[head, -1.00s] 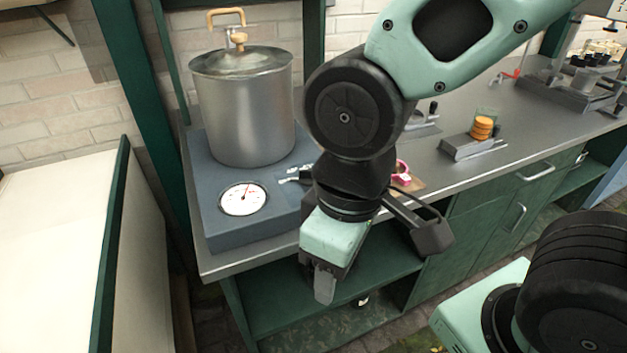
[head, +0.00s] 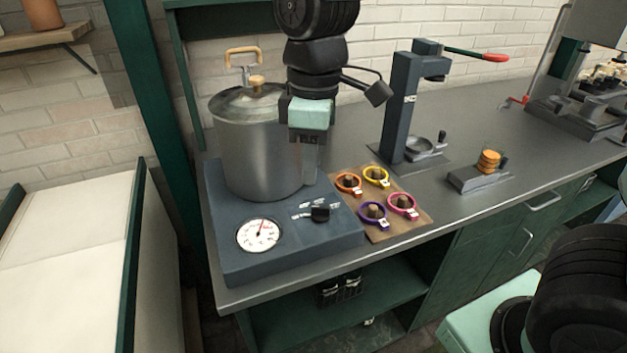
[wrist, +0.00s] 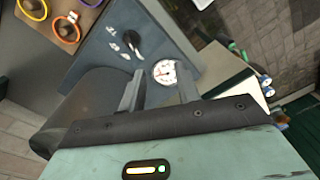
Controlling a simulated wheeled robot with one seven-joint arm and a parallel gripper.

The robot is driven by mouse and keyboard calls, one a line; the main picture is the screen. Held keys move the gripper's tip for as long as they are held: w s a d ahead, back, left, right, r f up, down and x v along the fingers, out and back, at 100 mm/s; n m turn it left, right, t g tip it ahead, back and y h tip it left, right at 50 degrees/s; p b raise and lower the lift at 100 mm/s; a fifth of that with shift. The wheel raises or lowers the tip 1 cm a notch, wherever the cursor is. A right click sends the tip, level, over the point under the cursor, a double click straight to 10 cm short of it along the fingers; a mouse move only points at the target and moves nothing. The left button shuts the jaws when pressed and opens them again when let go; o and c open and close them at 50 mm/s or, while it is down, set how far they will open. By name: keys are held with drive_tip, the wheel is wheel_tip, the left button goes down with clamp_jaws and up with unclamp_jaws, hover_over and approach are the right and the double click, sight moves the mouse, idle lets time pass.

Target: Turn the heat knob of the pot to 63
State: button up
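The pot (head: 258,150) is a steel vessel with a lid, standing on a blue-grey heater base (head: 290,260) at the counter's left end. The heat knob (head: 320,214) is small and black, on the base's top beside white markings; it also shows in the wrist view (wrist: 131,40). A round white dial (head: 258,235) with a red needle sits left of the knob, and its numbers are too small to read. My gripper (head: 309,180) points down above the base, by the pot's right side and above the knob. In the wrist view its two fingers (wrist: 160,76) are apart with nothing between them.
A brown board (head: 395,225) with several coloured rings on pegs lies right of the base. A dark press stand (head: 400,110) and a small holder with orange discs (head: 488,160) are farther right. The counter's back middle is clear.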

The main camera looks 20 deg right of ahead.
wheel_tip(320, 180, up, 3)
drive_tip(key=n, duration=0.1)
hover_over(315, 206)
drive_tip(key=shift+n, duration=0.3)
wheel_tip(315, 206, down, 17)
drive_tip(key=shift+f+p, duration=0.1)
drive_tip(key=shift+p, duration=0.75)
clamp_jaws()
